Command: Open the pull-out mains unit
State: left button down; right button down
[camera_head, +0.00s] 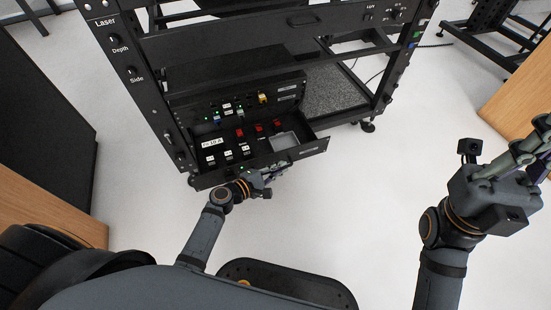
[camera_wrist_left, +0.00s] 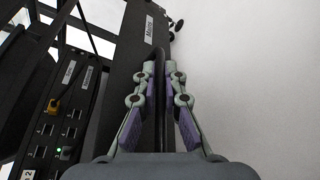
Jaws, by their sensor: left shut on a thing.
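The pull-out mains unit (camera_head: 312,149) is a black drawer low in the black rack. It stands pulled out toward me, and its inside shows red switches, labelled sockets and a pale square recess. Its front panel with a "Mains" label also shows in the left wrist view (camera_wrist_left: 127,65). My left gripper (camera_head: 277,172) is at the front of the drawer. In the left wrist view its fingers (camera_wrist_left: 160,100) are on both sides of the dark upright handle (camera_wrist_left: 161,125), shut on it. My right gripper (camera_head: 541,145) is raised at the right edge, away from the rack; its finger gap is unclear.
The pale floor (camera_head: 345,210) in front of and right of the drawer is clear. Wooden furniture (camera_head: 520,100) stands at the right, and a dark cabinet (camera_head: 40,130) at the left.

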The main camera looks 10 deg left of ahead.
pick_arm(q)
jog(key=shift+s+d, duration=0.2)
jog(key=shift+s, duration=0.15)
jog(key=c, duration=1.7)
grip_release()
jog(key=v, duration=1.2)
jog(key=shift+d+r, duration=0.1)
